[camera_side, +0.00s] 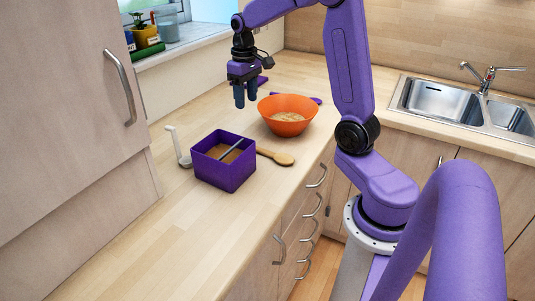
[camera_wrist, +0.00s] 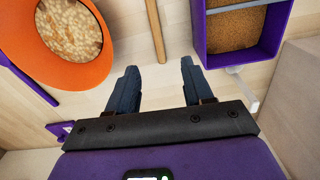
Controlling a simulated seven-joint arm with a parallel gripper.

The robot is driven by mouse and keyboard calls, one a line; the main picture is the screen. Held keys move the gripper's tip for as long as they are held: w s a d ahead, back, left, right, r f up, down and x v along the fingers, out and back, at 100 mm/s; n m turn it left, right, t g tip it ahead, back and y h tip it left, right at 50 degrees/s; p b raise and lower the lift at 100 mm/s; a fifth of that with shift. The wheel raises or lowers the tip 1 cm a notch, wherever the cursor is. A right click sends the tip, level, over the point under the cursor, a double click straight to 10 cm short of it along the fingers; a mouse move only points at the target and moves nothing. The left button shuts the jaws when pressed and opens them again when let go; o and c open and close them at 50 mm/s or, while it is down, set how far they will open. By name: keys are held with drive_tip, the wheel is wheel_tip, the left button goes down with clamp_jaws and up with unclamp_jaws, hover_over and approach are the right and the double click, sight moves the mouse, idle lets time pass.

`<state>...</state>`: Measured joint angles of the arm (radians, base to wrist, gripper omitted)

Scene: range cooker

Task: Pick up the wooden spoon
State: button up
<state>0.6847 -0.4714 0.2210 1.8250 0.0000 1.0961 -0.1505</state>
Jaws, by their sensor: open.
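The wooden spoon (camera_side: 281,159) lies on the counter between the purple box and the orange bowl, its head toward the front edge in the side view. In the wrist view, the spoon handle (camera_wrist: 155,28) runs down from the top edge and ends just above the gap between my fingers; the head is out of frame. My gripper (camera_side: 245,101) is open and empty, raised above the counter behind the bowl and box. Both fingers (camera_wrist: 158,72) show apart in the wrist view.
The orange bowl (camera_side: 288,126) holds pale grains. The purple box (camera_side: 224,176) holds brown material, with a grey stick across it. A white ladle (camera_side: 179,150) stands left of the box. Purple objects (camera_side: 295,97) lie behind the bowl. The front-left counter is clear.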

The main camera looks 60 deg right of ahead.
approach(260, 151)
drive_tip(key=w, duration=0.1)
drive_tip(key=w+f, duration=0.1)
drive_tip(key=w, duration=0.1)
drive_tip(key=w+f, duration=0.1)
drive_tip(key=shift+w+d+f, duration=0.35)
drive_tip(key=shift+d+f, duration=0.1)
drive_tip(key=shift+f, duration=1.25)
drive_tip(key=shift+d+f, duration=0.2)
drive_tip(key=shift+f, duration=1.25)
clamp_jaws()
